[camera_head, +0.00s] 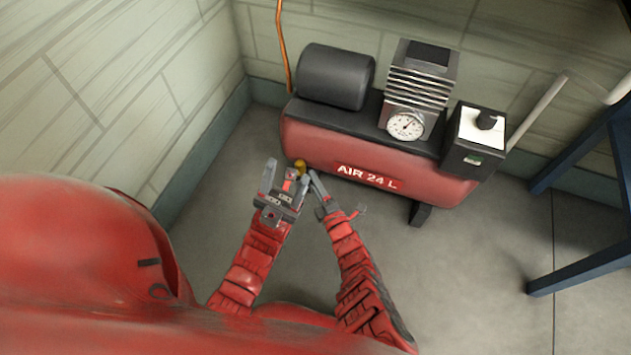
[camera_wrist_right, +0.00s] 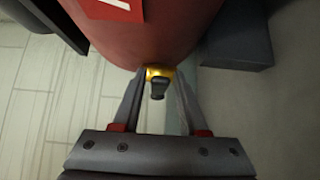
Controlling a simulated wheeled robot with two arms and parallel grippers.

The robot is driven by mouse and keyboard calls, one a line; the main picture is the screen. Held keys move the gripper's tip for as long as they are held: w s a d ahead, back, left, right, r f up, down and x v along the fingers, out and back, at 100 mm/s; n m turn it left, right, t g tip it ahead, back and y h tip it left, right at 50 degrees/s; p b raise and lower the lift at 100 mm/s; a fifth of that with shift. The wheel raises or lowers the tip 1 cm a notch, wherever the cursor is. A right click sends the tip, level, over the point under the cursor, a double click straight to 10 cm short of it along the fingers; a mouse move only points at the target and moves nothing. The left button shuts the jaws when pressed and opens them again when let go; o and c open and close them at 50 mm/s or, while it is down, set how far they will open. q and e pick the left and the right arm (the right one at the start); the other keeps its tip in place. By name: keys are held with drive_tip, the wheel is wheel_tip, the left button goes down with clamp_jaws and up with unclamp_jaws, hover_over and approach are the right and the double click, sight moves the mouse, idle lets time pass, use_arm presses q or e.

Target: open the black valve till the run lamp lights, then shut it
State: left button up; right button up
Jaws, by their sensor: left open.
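The valve with a yellow body and black handle (camera_wrist_right: 158,88) is under the end of the red tank (camera_wrist_right: 150,30) in the right wrist view. In the head view its yellow part (camera_head: 300,165) shows at the tank's left end. My right gripper (camera_wrist_right: 158,75) is open, its fingers on either side of the valve with gaps beside the black handle. In the head view my right gripper (camera_head: 313,178) is close to the valve. My left gripper (camera_head: 286,178) is open, left of it. A small green patch (camera_head: 474,160) is on the control box; I cannot tell whether it is a lit lamp.
The compressor (camera_head: 330,150) carries a black cylinder (camera_head: 336,76), a finned head with a gauge (camera_head: 406,126) and a box with a black knob (camera_head: 487,119). An orange pipe (camera_head: 282,45) runs up the wall. A blue stand (camera_head: 580,165) is at the right. Floor in front is clear.

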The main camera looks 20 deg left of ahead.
clamp_jaws()
idle(1.2)
